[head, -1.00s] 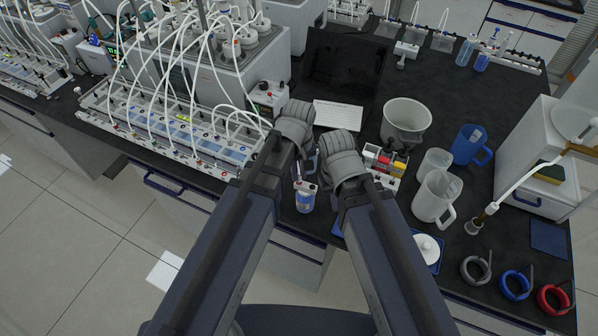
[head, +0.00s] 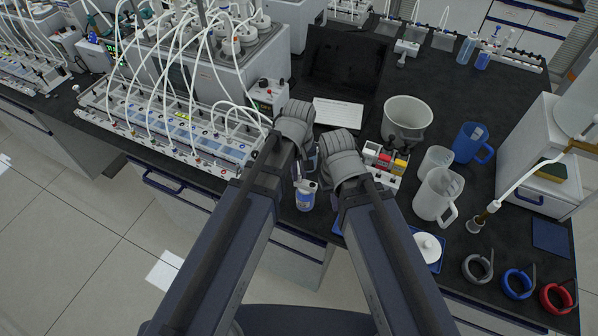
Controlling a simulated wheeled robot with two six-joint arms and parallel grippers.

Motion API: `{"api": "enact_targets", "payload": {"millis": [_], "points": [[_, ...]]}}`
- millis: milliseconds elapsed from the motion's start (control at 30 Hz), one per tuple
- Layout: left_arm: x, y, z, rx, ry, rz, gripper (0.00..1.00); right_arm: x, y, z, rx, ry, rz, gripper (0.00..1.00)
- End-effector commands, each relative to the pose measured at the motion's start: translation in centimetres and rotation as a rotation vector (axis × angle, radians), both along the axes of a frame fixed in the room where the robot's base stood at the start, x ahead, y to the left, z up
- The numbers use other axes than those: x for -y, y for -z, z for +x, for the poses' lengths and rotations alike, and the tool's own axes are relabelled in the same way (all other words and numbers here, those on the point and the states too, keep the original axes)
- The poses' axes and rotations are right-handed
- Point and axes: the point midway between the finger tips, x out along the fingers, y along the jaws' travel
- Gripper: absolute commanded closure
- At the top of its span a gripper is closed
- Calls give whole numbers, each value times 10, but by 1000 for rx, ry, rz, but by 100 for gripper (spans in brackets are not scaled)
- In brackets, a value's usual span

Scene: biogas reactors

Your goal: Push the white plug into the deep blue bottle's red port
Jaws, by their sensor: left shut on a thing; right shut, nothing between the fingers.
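The bottle (head: 305,201), with a white top and a blue lower part, is upright near the bench's front edge, between my two arms. A small red mark shows on its top; the port itself is too small to make out. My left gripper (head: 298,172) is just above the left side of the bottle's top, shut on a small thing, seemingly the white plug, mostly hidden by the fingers. I cannot tell whether the plug touches the port. My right gripper (head: 319,176) is shut and empty, close to the bottle's right, largely hidden behind its wrist.
A rack with red and yellow parts (head: 385,158) stands right of my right wrist. A grey pot (head: 407,117), a white jug (head: 436,196) and a blue jug (head: 469,146) stand further right. A tubed reactor row (head: 165,125) fills the left.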

Motion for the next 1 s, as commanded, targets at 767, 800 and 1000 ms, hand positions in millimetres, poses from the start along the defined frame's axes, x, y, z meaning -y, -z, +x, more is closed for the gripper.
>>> {"api": "enact_targets", "payload": {"millis": [767,800,1000], "points": [[0,0,0,0,0,0,46,0,0,0,0,0,0,100],[0,0,0,0,0,0,46,0,0,0,0,1,0,100],[0,-5,0,0,0,0,46,0,-5,0,0,1,0,100]]}}
